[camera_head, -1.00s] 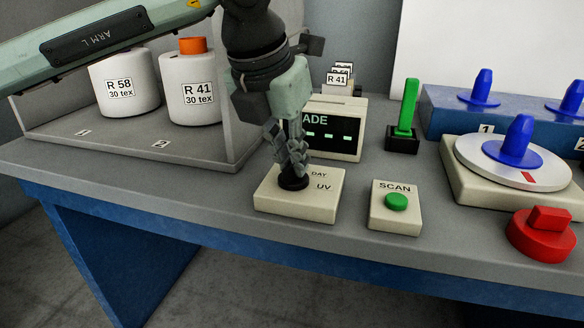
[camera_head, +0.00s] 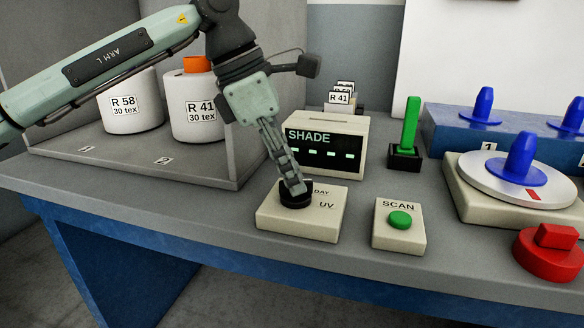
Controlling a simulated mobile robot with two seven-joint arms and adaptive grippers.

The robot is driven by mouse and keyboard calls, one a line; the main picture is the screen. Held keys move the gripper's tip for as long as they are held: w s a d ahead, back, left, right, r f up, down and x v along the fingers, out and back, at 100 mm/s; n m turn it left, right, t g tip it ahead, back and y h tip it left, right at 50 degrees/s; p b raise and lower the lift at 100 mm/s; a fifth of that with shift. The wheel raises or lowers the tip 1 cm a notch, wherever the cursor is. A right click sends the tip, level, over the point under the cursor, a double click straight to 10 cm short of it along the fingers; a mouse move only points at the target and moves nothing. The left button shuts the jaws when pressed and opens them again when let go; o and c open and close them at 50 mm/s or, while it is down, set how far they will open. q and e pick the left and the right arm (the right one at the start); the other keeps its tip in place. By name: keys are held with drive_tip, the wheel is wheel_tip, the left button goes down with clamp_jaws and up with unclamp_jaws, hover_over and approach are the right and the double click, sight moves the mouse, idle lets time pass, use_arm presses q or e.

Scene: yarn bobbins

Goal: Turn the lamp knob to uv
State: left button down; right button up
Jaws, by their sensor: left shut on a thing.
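The lamp knob (camera_head: 294,200) is a black round knob on a cream box (camera_head: 300,226) with the labels DAY and UV to its right. My left gripper (camera_head: 297,189) comes down from above, tilted, and its fingers are shut on the knob. The fingers cover part of the knob, so I cannot tell which label it points to. My right gripper is not in view.
Behind the box stands a SHADE display (camera_head: 325,150). To the right are a SCAN box with a green button (camera_head: 400,219), a green lever (camera_head: 410,130), a turntable with a blue cone (camera_head: 521,160) and a red knob (camera_head: 548,250). White bobbins (camera_head: 198,108) stand in a bay at left.

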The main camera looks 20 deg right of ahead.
use_arm(q)
drive_tip(key=m+g+p, duration=0.1)
drive_tip(key=m, duration=0.2)
drive_tip(key=shift+w+d+r, duration=0.1)
drive_tip(key=shift+m+y+p, duration=0.3)
drive_tip(key=shift+m, duration=0.4)
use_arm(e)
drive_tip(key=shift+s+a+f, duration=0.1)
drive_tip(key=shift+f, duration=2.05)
use_arm(q)
drive_tip(key=c, duration=1.6)
unclamp_jaws()
drive_tip(key=v, duration=0.7)
drive_tip(key=shift+r, duration=0.15)
drive_tip(key=shift+w, duration=0.15)
